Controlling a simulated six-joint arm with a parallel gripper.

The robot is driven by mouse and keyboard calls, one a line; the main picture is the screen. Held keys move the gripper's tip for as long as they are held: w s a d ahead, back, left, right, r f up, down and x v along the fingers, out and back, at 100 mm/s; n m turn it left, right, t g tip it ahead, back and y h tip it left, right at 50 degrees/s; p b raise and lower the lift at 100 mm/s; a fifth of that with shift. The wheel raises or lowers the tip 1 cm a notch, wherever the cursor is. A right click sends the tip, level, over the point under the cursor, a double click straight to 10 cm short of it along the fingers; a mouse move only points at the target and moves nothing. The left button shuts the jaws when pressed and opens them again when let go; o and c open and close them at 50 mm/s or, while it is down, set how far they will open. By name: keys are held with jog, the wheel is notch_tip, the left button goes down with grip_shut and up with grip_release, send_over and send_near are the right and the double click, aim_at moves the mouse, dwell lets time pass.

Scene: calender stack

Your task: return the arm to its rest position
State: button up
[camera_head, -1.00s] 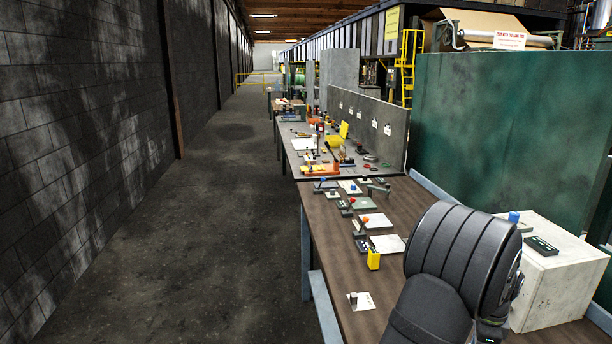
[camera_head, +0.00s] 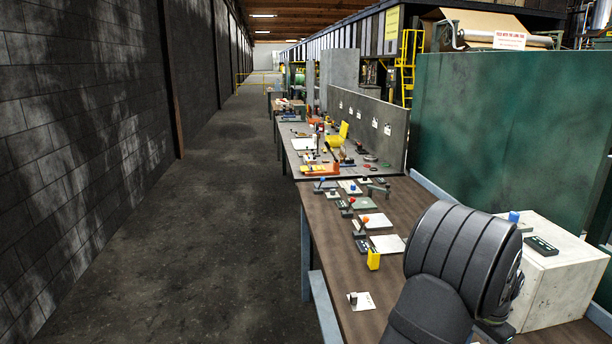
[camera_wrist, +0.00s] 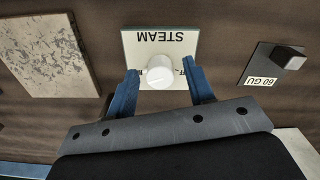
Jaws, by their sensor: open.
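My gripper (camera_wrist: 162,92) shows in the wrist view with its two blue fingers apart. A white round knob (camera_wrist: 160,72) on a pale plate marked STEAM (camera_wrist: 160,42) appears between the fingers. The fingers overlap the plate's lower edge in the picture; I cannot tell whether they touch the knob. In the head view my dark arm fills the lower right, and the gripper itself is hidden there.
A pale box (camera_head: 565,270) stands at the right. In the wrist view, a dark plate marked 60 GU (camera_wrist: 272,66) and a speckled plate (camera_wrist: 45,55) flank the knob. The left aisle (camera_head: 220,220) is clear.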

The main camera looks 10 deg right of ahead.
jog(key=n, duration=0.6)
jog(key=shift+n, duration=0.4)
dwell(0.4)
jog(key=m, duration=0.4)
jog(key=shift+m, duration=2.9)
